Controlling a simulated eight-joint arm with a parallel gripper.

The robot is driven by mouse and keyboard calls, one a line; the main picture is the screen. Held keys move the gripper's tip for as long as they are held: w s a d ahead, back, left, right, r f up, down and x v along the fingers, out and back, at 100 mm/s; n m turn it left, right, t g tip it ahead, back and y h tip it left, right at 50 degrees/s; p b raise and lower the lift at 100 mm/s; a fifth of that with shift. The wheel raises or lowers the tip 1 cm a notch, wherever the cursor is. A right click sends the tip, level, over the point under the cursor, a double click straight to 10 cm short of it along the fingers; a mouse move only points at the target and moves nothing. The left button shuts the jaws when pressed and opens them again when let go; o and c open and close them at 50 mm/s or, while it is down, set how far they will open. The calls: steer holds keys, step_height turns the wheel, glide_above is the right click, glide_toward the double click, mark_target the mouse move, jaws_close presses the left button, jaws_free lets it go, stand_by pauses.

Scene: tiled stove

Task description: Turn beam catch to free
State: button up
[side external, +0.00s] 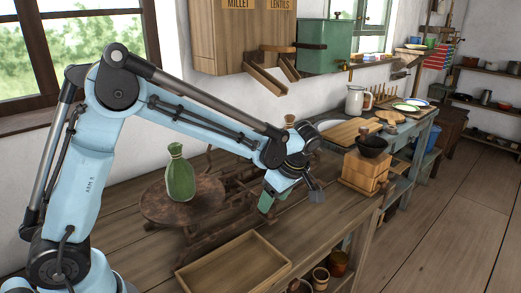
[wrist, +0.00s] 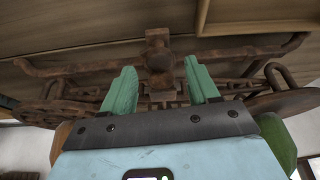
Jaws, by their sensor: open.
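A rusty iron balance scale stands on the wooden workbench; its beam and frame (wrist: 90,68) span the wrist view. A blocky iron piece on a stem (wrist: 158,42) stands at its middle; I cannot tell for sure that it is the beam catch, or how it is set. My gripper (wrist: 161,70) is open, its green fingers on either side of this piece's lower part, with gaps visible. In the side view my gripper (side external: 290,198) is low over the scale, and my arm hides part of it. A green tied sack (side external: 180,181) sits on the round left pan (side external: 153,208).
An empty wooden tray (side external: 215,281) lies at the bench's front. A wooden box (side external: 365,171) with a dark bowl (side external: 372,146) stands to the right. A brown rounded thing (wrist: 62,140) shows beside my gripper. Wall bins (side external: 240,40) hang behind.

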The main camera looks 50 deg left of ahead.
steer(key=shift+x, duration=1.2)
steer(key=shift+c, duration=0.2)
